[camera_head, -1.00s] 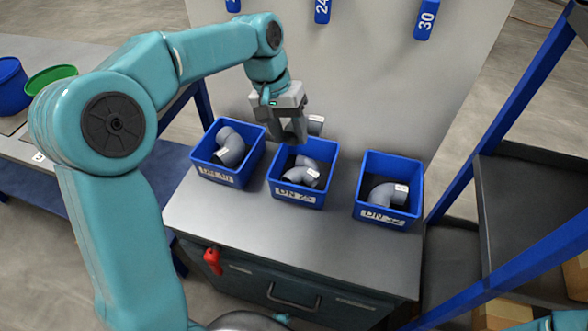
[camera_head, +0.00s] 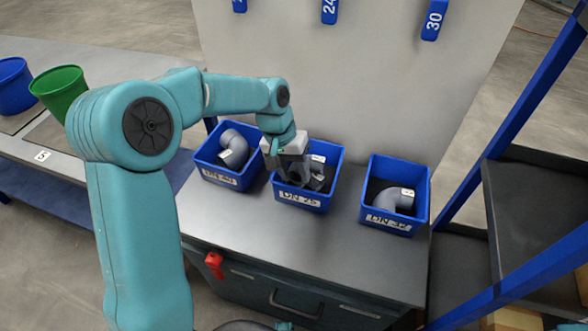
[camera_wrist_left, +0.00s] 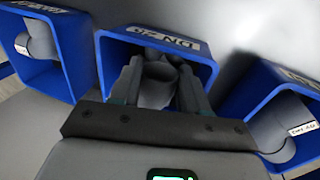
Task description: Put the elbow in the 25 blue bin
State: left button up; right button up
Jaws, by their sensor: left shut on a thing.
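My left gripper (camera_head: 298,178) reaches down into the middle blue bin (camera_head: 300,204), labelled DN 25. It is shut on a grey pipe elbow with a white label (camera_head: 318,159). In the left wrist view, the two fingers (camera_wrist_left: 160,85) sit inside the DN 25 bin (camera_wrist_left: 202,66) with a grey elbow (camera_wrist_left: 155,90) between them. Grey parts overlap in this bin, so I cannot tell clearly where the held elbow ends and another begins. My right gripper is not in view.
The left blue bin (camera_head: 232,181), apparently DN 40, and the right blue bin (camera_head: 390,224), DN 32, each hold a grey elbow. All stand on a grey-topped cabinet (camera_head: 330,245). A backboard rises behind; blue shelf posts (camera_head: 500,120) stand at right.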

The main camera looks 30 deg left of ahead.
pick_arm(q)
jog(key=shift+f+b, duration=0.35)
jog(key=shift+f, duration=0.25)
jog(key=o, duration=1.1)
jog(key=shift+r, duration=0.25)
jog(key=p+v, duration=0.2)
jog(key=v, duration=1)
jog(key=shift+r+p, duration=0.35)
